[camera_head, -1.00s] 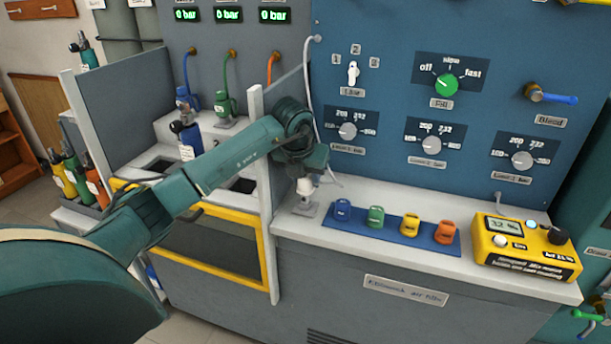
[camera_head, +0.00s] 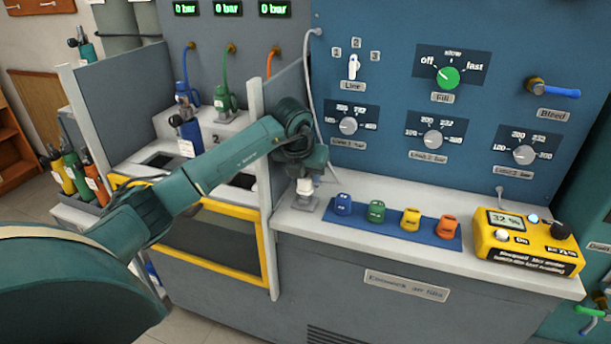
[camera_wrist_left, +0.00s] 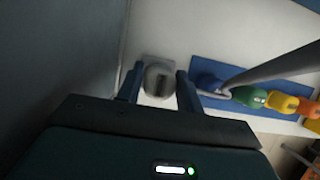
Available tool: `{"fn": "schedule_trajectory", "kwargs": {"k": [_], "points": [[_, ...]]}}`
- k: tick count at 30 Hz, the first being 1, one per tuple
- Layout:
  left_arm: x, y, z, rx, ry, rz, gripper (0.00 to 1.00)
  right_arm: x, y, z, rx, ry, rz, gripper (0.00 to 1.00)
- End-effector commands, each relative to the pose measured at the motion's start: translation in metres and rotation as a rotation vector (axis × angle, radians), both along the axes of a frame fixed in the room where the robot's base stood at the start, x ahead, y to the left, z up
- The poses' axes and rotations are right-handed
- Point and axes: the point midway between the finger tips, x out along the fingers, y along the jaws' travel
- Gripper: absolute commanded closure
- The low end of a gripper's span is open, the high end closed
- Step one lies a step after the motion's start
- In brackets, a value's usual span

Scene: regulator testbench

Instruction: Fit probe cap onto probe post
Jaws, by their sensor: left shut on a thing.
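The white probe cap (camera_head: 305,186) is at the tip of my left gripper (camera_head: 304,176) in the head view, directly over the probe post (camera_head: 305,203) on its grey base plate. The cap sits upright, and I see hardly any gap between it and the post. In the left wrist view the cap (camera_wrist_left: 158,80) is a blurred pale round shape between the two fingers of my left gripper (camera_wrist_left: 160,88), which is shut on it. The cap hides most of the post from above. My right gripper is not in view.
A blue mat (camera_head: 391,223) with several coloured caps lies right of the post. A yellow analyzer (camera_head: 525,245) stands farther right. A grey partition edge (camera_head: 262,190) is close on the left. A pale hose (camera_wrist_left: 270,68) crosses near the gripper in the wrist view.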

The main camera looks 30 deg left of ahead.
Motion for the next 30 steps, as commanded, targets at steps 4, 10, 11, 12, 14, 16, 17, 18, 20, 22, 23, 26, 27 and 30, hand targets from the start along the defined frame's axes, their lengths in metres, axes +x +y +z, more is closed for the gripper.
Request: {"fn": "schedule_trajectory", "kwargs": {"k": [4,10,11,12,14,16,17,18,20,22,23,26,27,30], "points": [[0.000,0.000,-0.003,0.000,0.000,0.000,0.91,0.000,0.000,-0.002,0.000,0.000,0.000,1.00],[0.000,0.000,-0.006,0.000,-0.001,0.000,0.91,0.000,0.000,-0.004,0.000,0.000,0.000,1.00],[0.000,0.000,-0.007,0.000,-0.001,0.000,0.91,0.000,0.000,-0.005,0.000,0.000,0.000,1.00],[0.000,0.000,-0.007,0.000,-0.001,0.000,0.91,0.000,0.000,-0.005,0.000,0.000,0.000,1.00],[0.000,0.000,-0.008,0.000,-0.001,0.000,0.91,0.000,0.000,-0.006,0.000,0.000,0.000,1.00],[0.000,0.000,-0.009,0.000,-0.001,0.000,0.91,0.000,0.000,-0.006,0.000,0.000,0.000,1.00],[0.000,0.000,-0.010,0.000,-0.001,0.000,0.91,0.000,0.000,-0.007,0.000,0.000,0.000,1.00],[0.000,0.000,-0.010,0.000,-0.001,0.000,0.91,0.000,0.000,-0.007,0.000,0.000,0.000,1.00],[0.000,0.000,-0.011,0.000,-0.001,0.000,0.91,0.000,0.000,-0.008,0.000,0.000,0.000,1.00],[0.000,0.000,-0.012,0.000,-0.001,0.000,0.91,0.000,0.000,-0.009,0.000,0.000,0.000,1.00],[0.000,0.000,-0.013,0.000,-0.001,0.000,0.91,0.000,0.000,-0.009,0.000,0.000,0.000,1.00],[0.000,0.000,-0.015,0.000,-0.001,0.000,0.91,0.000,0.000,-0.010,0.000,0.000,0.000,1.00],[0.000,0.000,-0.015,0.000,-0.001,0.000,0.91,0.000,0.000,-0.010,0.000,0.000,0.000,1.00],[0.000,0.000,-0.015,0.000,-0.001,0.000,0.57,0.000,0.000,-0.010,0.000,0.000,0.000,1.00]]}}
